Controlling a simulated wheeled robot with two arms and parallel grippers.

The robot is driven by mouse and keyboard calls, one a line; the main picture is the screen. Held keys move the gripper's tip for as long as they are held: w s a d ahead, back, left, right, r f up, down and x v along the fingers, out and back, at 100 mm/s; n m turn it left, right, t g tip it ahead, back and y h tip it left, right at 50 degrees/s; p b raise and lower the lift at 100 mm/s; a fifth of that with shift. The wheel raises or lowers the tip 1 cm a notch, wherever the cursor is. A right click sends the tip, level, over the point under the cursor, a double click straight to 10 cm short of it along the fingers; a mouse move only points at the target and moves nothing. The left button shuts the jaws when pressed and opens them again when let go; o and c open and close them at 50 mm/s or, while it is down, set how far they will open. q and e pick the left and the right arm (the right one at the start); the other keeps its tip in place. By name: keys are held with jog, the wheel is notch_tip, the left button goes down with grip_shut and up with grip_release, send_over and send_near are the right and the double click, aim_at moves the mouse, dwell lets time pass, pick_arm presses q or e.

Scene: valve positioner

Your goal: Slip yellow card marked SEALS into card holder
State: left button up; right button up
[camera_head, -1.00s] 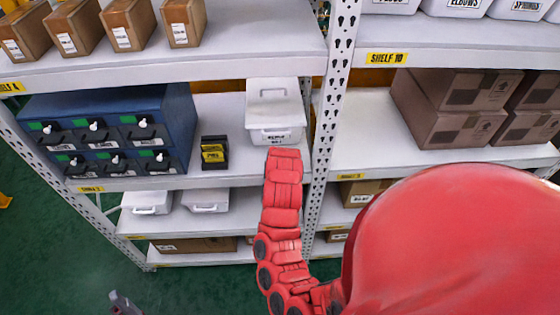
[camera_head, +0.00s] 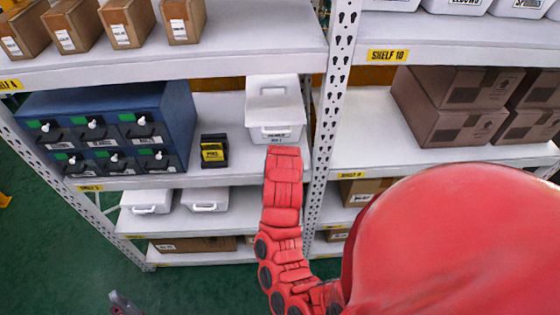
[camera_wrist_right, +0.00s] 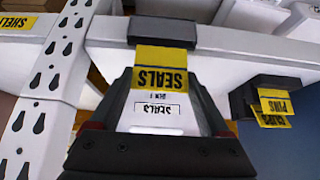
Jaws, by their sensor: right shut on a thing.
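The yellow card marked SEALS (camera_wrist_right: 160,72) is held between the fingertips of my right gripper (camera_wrist_right: 162,82), which is shut on it. The card appears upside down in the right wrist view. Its far edge meets a dark card holder (camera_wrist_right: 163,30) on the shelf's front lip; I cannot tell whether it is inside. A white bin (camera_head: 273,98) labelled SEALS stands on the shelf behind. In the head view my red right arm hides the card and the right gripper. A grey tip at the bottom left looks like my left gripper (camera_head: 122,303); its jaws are unclear.
A perforated post (camera_head: 330,120) rises just right of the bin. White bins (camera_head: 147,201) stand on the shelf below. Shelf surface between stand and bin is clear.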

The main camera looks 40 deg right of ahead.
jog(key=shift+f, duration=0.1)
dwell(0.3)
jog(key=shift+f+b, duration=0.4)
jog(key=shift+b, duration=0.2)
dwell(0.6)
jog(key=shift+f+b, duration=1.15)
jog(key=o, duration=1.1)
jog(key=shift+r, duration=0.1)
